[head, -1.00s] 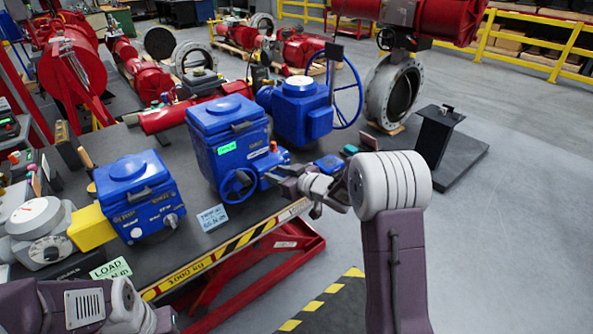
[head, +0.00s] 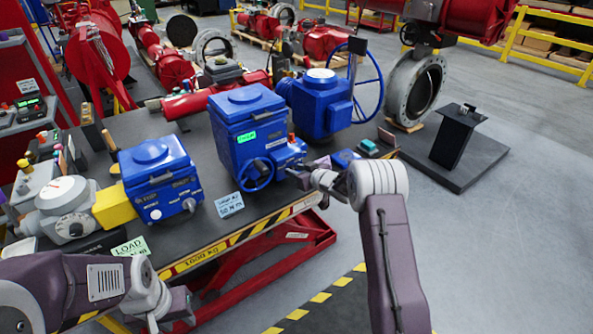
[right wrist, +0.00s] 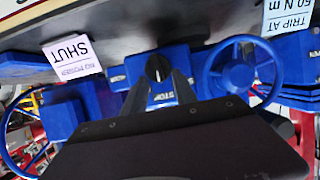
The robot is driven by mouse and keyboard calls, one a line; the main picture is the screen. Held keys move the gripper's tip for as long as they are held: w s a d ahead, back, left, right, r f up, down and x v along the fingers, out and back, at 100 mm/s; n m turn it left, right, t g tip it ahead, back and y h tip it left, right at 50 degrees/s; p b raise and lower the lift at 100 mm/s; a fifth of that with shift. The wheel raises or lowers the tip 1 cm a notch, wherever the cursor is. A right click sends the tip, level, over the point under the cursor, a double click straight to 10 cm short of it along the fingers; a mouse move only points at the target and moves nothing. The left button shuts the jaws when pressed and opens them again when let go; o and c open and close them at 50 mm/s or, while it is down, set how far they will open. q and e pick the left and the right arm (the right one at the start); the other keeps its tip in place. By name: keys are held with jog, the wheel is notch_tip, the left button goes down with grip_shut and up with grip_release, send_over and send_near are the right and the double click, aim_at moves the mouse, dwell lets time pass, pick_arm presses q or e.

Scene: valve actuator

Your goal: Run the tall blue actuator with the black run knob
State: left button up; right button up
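The tall blue actuator (head: 240,118) stands on the dark bench in the head view, with a lit green display and a blue handwheel (head: 257,174) on its front. In the right wrist view the black run knob (right wrist: 157,68) sits on a blue box face above a STOP marking, beside the handwheel (right wrist: 238,65). My right gripper (right wrist: 159,85) is open, its two dark fingertips on either side of the knob's lower part; contact cannot be told. It also shows in the head view (head: 297,176), at the actuator's right front. My left gripper (head: 172,318) is low at left, away from the actuators; its fingers are unclear.
A smaller blue actuator (head: 160,180) with a yellow block stands left on the bench. Another blue actuator (head: 320,104) with a large handwheel stands behind right. A SHUT card (right wrist: 72,57) and a trip card (head: 229,205) are near. Floor in front is clear.

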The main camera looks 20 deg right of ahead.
jog(key=shift+d, duration=0.1)
grip_shut()
jog(key=n+h+b, duration=0.1)
jog(key=n+b, duration=0.1)
jog(key=b, duration=0.5)
jog(key=a+f+n+t+h+b, duration=0.1)
jog(key=n+b, duration=0.1)
jog(key=b, duration=0.6)
jog(key=n+t+h+b, duration=0.1)
jog(key=b, duration=0.7)
jog(key=shift+s+a+f+n+h, duration=0.2)
jog(key=shift+s+a+n+h, duration=0.1)
jog(key=shift+a+n, duration=0.1)
jog(key=shift+r+n+b, duration=0.25)
jog(key=shift+n+b, duration=0.05)
jog(key=shift+b, duration=0.45)
grip_release()
